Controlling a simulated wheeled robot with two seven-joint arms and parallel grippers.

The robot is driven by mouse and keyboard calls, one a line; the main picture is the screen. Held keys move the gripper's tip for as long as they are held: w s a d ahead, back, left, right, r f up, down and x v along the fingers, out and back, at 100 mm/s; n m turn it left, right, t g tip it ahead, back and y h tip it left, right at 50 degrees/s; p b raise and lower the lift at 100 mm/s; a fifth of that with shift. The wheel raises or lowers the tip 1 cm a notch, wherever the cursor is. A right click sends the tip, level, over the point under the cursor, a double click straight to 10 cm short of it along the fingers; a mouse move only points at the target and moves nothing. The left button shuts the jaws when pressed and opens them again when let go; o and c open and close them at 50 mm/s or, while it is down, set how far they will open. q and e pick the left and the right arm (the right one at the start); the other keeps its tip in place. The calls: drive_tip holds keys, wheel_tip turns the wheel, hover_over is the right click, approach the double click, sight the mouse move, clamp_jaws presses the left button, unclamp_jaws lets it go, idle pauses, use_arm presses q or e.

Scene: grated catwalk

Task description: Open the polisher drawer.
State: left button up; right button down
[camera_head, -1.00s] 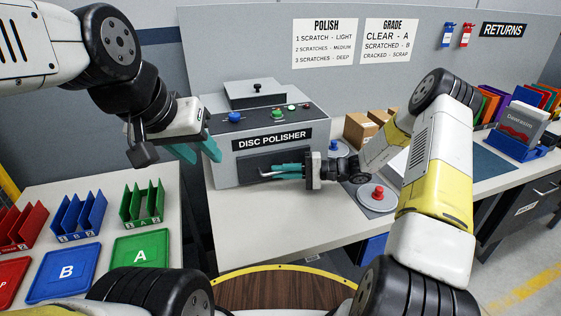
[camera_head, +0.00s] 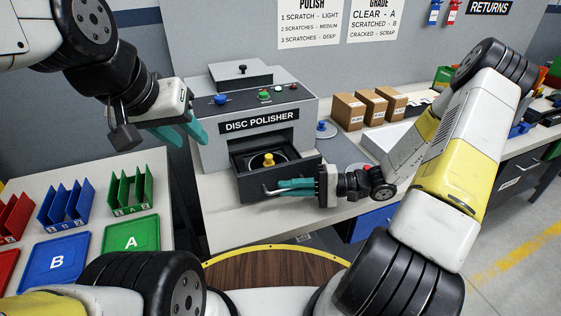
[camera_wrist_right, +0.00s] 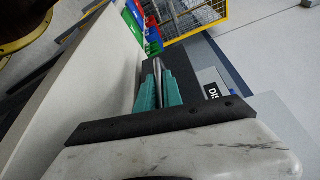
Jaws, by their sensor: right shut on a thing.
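The grey disc polisher (camera_head: 212,128) stands on the bench with a black label on its front. Its dark drawer (camera_head: 297,178) sticks out of the front, and a yellow knob (camera_head: 268,160) on a round spindle shows inside. My right gripper (camera_head: 283,187) is at the drawer front, its teal fingers shut on the metal drawer handle (camera_head: 269,190). In the right wrist view the teal fingers (camera_wrist_right: 158,88) close around a metal bar (camera_wrist_right: 158,75). My left gripper (camera_head: 196,133) hangs in the air left of the polisher; its teal fingers look apart and hold nothing visible.
Green (camera_head: 130,234) and blue (camera_head: 56,262) trays and colored racks stand on the left table. Brown boxes (camera_head: 348,111) and a grey mat (camera_head: 345,153) lie right of the polisher. A round wooden surface (camera_head: 265,270) is in front of the bench.

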drive_tip(key=shift+s+d, duration=0.25)
drive_tip(key=shift+s, duration=0.45)
drive_tip(key=c, duration=1.5)
unclamp_jaws()
drive_tip(key=d, duration=0.7)
drive_tip(key=shift+s+d+r, duration=0.25)
drive_tip(key=shift+d+r, duration=0.05)
drive_tip(key=shift+d, duration=0.05)
drive_tip(key=s+r+n+t+h, duration=0.1)
drive_tip(key=s+r+h, duration=0.2)
drive_tip(key=r+h, duration=0.2)
drive_tip(key=s+r+n+t+h, duration=0.1)
drive_tip(key=r+h, duration=0.4)
drive_tip(key=r, duration=0.6)
drive_tip(key=s+r+n+t+h, duration=0.1)
drive_tip(key=s+r+t+h, duration=0.2)
drive_tip(key=r, duration=0.5)
drive_tip(key=shift+s+d+n+h, duration=0.15)
drive_tip(key=shift+s+h, duration=0.3)
drive_tip(key=shift+s, duration=0.1)
drive_tip(key=shift+s+d+n+h, duration=0.15)
drive_tip(key=shift+s+h, duration=0.3)
drive_tip(key=shift+s, duration=0.1)
